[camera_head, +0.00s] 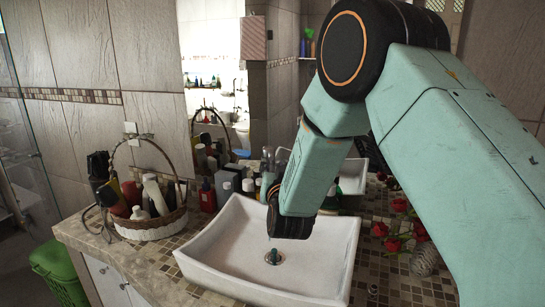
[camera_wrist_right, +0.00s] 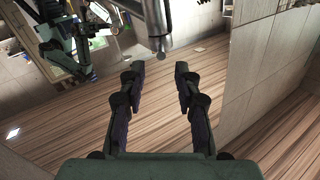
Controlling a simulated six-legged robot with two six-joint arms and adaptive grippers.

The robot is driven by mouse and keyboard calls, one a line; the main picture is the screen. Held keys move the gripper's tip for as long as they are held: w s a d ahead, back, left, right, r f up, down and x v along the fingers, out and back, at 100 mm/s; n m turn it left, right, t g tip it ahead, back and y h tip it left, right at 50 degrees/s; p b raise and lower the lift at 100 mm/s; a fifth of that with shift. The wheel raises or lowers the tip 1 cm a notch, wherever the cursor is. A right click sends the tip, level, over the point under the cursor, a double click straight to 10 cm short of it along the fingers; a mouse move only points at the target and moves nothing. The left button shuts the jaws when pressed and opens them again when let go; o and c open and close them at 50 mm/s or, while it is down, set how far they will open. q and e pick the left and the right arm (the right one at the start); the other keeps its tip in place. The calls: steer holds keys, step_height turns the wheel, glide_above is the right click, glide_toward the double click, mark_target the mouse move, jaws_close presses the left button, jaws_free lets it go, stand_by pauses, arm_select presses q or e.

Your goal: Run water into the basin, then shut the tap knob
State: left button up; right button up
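The white basin (camera_head: 205,255) is on the counter, with its drain (camera_head: 273,257) showing. I make out no water standing in it. My right arm comes down over the basin and hides much of the tap. In the wrist view a chrome part of the tap (camera_wrist_right: 155,22) hangs just beyond the fingertips; I cannot tell whether its rounded end is the knob or the spout. My right gripper (camera_wrist_right: 160,68) is open and empty, its fingers apart and not touching the tap. In the head view it is mostly hidden behind my wrist (camera_head: 290,226). My left gripper is not in view.
A wicker basket (camera_head: 152,226) of bottles stands left of the basin. Several bottles and boxes (camera_head: 228,184) line the back, below the mirror (camera_head: 215,70). Red roses (camera_head: 398,238) lie to the right. A green bin (camera_head: 55,270) is at lower left.

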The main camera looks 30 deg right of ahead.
mark_target(270, 155)
steer(key=p+x, duration=0.1)
steer(key=x, duration=0.4)
steer(key=shift+w, duration=0.45)
steer(key=shift+w+d, duration=0.45)
steer(key=shift+w, duration=0.2)
steer(key=shift+w+a, duration=0.1)
steer(key=shift+a, duration=0.1)
steer(key=shift+c, duration=0.3)
